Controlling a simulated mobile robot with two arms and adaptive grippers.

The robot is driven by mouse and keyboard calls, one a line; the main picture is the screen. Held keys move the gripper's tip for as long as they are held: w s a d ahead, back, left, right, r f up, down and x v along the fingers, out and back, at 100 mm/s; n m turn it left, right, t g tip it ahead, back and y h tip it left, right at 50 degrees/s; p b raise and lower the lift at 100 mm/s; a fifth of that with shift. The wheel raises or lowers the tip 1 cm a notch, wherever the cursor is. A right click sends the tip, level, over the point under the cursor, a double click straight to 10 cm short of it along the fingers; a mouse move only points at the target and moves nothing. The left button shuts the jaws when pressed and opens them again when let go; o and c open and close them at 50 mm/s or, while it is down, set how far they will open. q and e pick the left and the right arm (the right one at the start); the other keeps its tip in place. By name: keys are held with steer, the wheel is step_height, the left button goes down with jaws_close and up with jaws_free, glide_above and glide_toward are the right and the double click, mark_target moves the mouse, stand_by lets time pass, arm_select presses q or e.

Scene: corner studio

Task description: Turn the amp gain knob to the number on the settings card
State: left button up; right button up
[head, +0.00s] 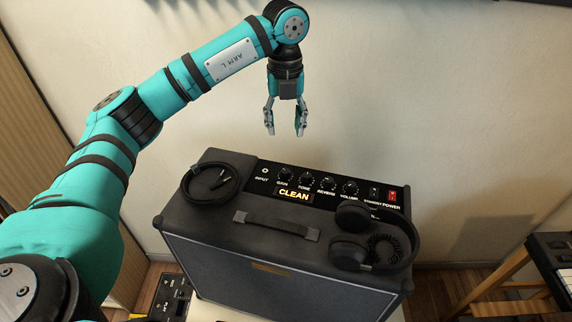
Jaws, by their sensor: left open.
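The black amp (280,265) stands in the middle of the head view, with its control panel along the back of its top. The gain knob (284,175) is the leftmost in a row of knobs marked gain, tone, reverb and volume. The number it points to is too small to read. My left gripper (284,130) is open and empty, pointing down above and behind the panel, apart from the knob. A lit "CLEAN" label (294,195) shows below the knobs. I see no settings card. My right gripper is not in view.
A coiled black cable (207,183) lies on the amp's top left. Black headphones (352,250) rest on its right side, near the power switch (393,195). A carry handle (276,224) crosses the top. A wooden stand with a keyboard (555,258) is at right. The wall is close behind.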

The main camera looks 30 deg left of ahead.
mark_target(286, 170)
arm_select(q)
step_height(286, 170, down, 13)
steer(key=p, duration=0.3)
steer(key=shift+r+p, duration=0.1)
steer(key=shift+p, duration=0.3)
steer(key=shift+f, duration=0.5)
jaws_close()
